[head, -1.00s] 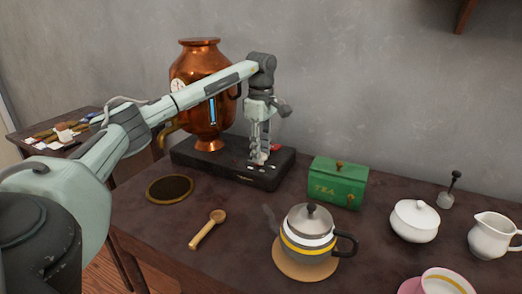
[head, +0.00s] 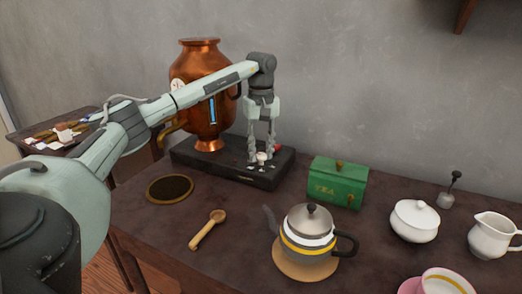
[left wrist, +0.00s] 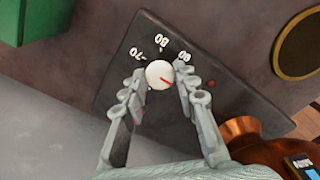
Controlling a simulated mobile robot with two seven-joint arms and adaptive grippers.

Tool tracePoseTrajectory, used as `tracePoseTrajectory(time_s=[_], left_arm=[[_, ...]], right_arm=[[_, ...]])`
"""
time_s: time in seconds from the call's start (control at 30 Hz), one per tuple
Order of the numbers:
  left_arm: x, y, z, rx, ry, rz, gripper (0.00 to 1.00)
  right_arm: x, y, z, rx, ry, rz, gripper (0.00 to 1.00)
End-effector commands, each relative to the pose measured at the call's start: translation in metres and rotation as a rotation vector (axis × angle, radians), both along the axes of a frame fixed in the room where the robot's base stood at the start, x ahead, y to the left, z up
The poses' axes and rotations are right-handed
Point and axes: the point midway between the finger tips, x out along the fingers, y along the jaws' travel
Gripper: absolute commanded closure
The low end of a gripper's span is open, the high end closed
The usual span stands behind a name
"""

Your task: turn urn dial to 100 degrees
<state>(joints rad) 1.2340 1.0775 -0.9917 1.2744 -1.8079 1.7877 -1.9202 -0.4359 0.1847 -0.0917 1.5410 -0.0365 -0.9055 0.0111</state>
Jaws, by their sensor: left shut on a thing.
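The copper urn (head: 203,75) stands on a black base (head: 225,175) at the back left. Its white round dial (left wrist: 160,74) with a short red pointer mark sits on the base. In the left wrist view the mark points to the lower right. White numbers lie around the dial's far side; they are small and turned, so I cannot read them surely. My left gripper (head: 261,158) points down over the base; in the left wrist view its fingers (left wrist: 159,76) close on the dial from both sides. The right gripper is not in view.
A green tea box (head: 338,183) stands right of the base, and a teapot (head: 310,235) on a round mat is in front. A wooden scoop (head: 206,231) and a dark round dish (head: 170,189) lie at the left. White crockery (head: 414,220) is at the right.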

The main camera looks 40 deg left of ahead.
Motion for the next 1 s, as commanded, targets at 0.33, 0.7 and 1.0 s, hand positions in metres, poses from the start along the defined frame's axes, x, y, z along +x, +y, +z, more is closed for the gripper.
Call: tracePoseTrajectory(time_s=[0.33,0.7,1.0], left_arm=[[0.0,-0.0001,0.0002,0.0,0.0,-0.021,1.0],[0.0,-0.0001,0.0002,0.0,0.0,-0.02,0.5],[0.0003,-0.0001,0.0021,0.0,-0.001,-0.019,0.5]], right_arm=[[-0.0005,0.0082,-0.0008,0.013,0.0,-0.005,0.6],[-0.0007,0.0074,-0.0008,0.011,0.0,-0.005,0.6],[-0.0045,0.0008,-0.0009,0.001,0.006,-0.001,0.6]])
